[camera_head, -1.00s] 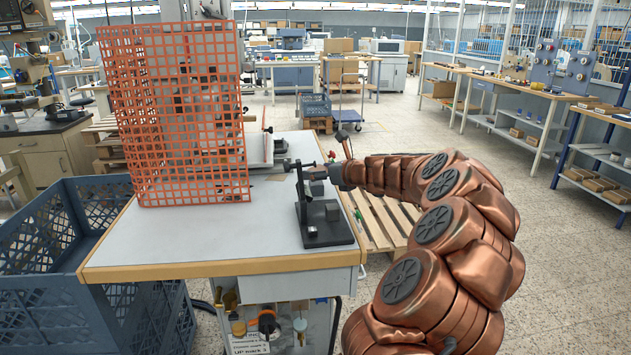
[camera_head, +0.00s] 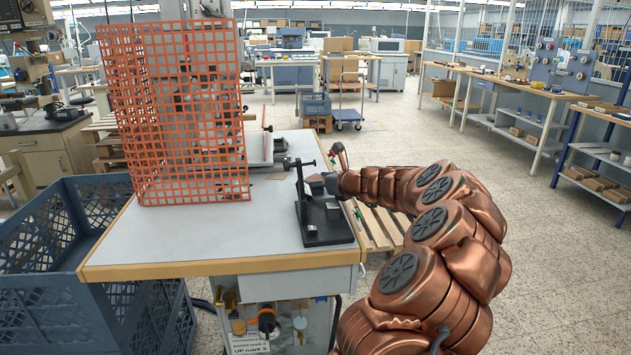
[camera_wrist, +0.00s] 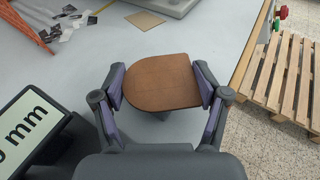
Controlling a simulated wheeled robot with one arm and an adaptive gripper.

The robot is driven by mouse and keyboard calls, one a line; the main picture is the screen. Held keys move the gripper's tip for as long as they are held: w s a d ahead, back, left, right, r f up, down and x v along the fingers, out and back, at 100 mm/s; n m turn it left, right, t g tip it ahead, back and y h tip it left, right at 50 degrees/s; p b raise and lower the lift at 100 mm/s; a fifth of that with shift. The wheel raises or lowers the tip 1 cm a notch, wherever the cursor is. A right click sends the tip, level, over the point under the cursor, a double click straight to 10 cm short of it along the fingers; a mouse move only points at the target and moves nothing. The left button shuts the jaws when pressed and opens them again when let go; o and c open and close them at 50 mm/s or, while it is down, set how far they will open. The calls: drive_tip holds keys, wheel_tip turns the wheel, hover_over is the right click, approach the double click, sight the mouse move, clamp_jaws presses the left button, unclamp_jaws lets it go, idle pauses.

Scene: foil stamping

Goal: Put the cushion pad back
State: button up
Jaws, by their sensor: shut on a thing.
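A tan square sheet (camera_wrist: 145,20) lies on the table (camera_head: 205,240) beyond the pad. A display reading "mm" (camera_wrist: 28,125) is close at left. An orange mesh guard (camera_head: 180,115) stands at the table's left. A wooden pallet (camera_wrist: 283,75) lies on the floor at right.

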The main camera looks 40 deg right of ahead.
drive_tip(key=shift+f, duration=0.25)
drive_tip(key=shift+a+f, duration=0.1)
drive_tip(key=shift+f, duration=0.3)
drive_tip(key=o, duration=0.5)
drive_tip(key=shift+f, duration=0.2)
drive_tip(key=shift+a+f, duration=0.1)
drive_tip(key=shift+f, duration=0.05)
drive_tip(key=shift+r, duration=0.45)
drive_tip(key=v, duration=0.4)
drive_tip(key=r+v, duration=0.1)
drive_tip(key=v, duration=0.7)
drive_tip(key=shift+r, duration=0.2)
